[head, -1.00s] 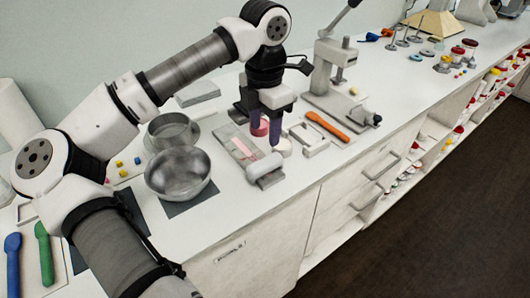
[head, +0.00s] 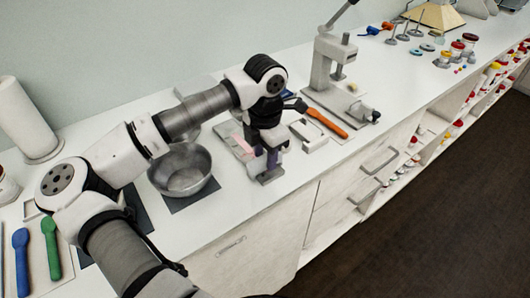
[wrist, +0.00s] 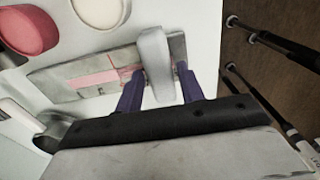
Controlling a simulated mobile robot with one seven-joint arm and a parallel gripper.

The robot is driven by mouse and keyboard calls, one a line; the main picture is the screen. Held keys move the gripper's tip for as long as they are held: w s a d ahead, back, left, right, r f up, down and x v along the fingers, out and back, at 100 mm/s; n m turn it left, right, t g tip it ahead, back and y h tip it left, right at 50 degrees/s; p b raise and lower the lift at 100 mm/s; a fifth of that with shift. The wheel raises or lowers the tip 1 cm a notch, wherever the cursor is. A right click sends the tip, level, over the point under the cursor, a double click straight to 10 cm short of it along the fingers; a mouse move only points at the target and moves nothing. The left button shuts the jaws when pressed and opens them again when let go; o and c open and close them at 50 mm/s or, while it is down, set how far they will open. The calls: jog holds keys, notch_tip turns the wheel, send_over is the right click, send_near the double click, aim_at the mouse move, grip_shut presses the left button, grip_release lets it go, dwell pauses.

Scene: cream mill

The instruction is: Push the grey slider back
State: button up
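The grey slider is a rounded light grey block (wrist: 155,58) lying across a flat grey board (wrist: 60,90) in the wrist view. Pink material (wrist: 95,80) lies on the board beside it. In the head view the slider's lower part (head: 270,176) shows at the board's front end; my gripper hides the rest. My gripper (head: 265,168) is low over that end. Its two purple fingers (wrist: 160,72) stand apart, one on each side of the slider, with a narrow gap at the right finger. I cannot tell whether the left finger touches it.
A steel bowl (head: 183,170) stands left of the board. An orange-handled tool (head: 326,122) and a grey press (head: 330,70) are to the right. A pink round item (wrist: 28,28) and a white one (wrist: 100,10) sit near the board. The counter's front edge is close.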

grip_shut()
jog(key=w+a+b, duration=0.1)
jog(key=w+a, duration=0.2)
jog(key=w, duration=0.1)
jog(key=w+a+b, duration=0.1)
jog(key=w+a, duration=0.1)
jog(key=w, duration=0.2)
jog(key=w+a+b, duration=0.1)
jog(key=w+a, duration=0.2)
jog(key=w, duration=0.1)
jog(key=shift+w+a, duration=0.1)
jog(key=shift+a, duration=0.25)
jog(key=shift+o, duration=1.8)
grip_release()
jog(key=shift+r, duration=0.1)
notch_tip(320, 180, up, 14)
jog(key=b, duration=0.2)
